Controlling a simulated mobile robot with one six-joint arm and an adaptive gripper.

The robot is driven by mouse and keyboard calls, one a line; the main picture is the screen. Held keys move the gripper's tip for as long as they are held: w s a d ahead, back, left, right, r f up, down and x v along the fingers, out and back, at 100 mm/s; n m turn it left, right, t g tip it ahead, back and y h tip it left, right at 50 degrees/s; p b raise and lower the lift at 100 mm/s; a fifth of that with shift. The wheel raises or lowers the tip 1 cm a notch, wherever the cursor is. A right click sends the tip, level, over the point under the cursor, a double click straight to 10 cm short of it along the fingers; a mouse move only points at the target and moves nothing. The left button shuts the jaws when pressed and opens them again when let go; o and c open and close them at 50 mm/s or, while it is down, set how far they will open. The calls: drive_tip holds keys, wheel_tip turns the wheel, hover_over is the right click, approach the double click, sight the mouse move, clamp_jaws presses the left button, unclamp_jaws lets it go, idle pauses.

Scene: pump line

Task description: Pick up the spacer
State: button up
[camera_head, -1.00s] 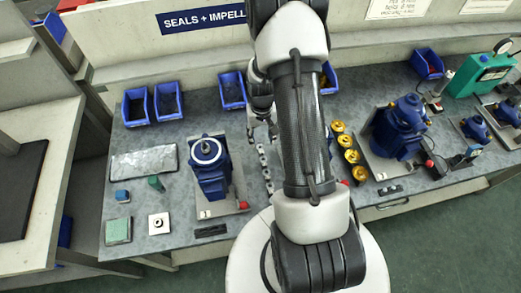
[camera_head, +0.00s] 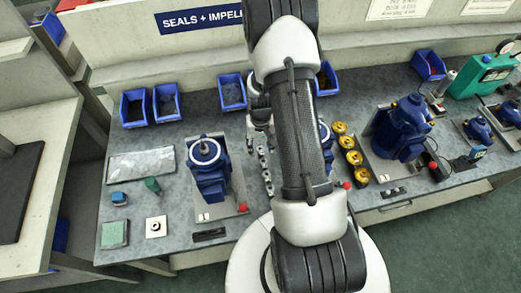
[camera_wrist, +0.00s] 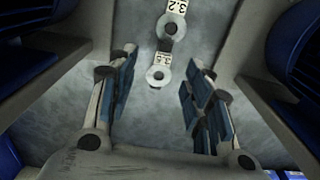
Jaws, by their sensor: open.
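Small silvery ring-shaped spacers lie in a row on the grey bench. In the wrist view one ring (camera_wrist: 159,76) lies between my fingers, apart from both, with a small white label above it. A second ring (camera_wrist: 171,28) lies farther up, beside a label that seems to read 3.2. The row of spacers (camera_head: 265,164) also shows in the head view, partly hidden by my arm; single ones are too small to tell apart there. My gripper (camera_wrist: 160,86) is open and empty above the bench, its blue-padded fingers on either side of the nearer ring.
A blue pump (camera_head: 208,172) on a plate stands left of the row. Brass-coloured parts (camera_head: 347,142) and another blue pump (camera_head: 402,128) stand to the right. Blue bins (camera_head: 232,91) line the back. Dark blue shapes fill the wrist view's upper corners.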

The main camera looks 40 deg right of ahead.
drive_tip(key=shift+f, duration=0.2)
idle(0.3)
drive_tip(key=c, duration=0.8)
drive_tip(key=shift+o, duration=0.2)
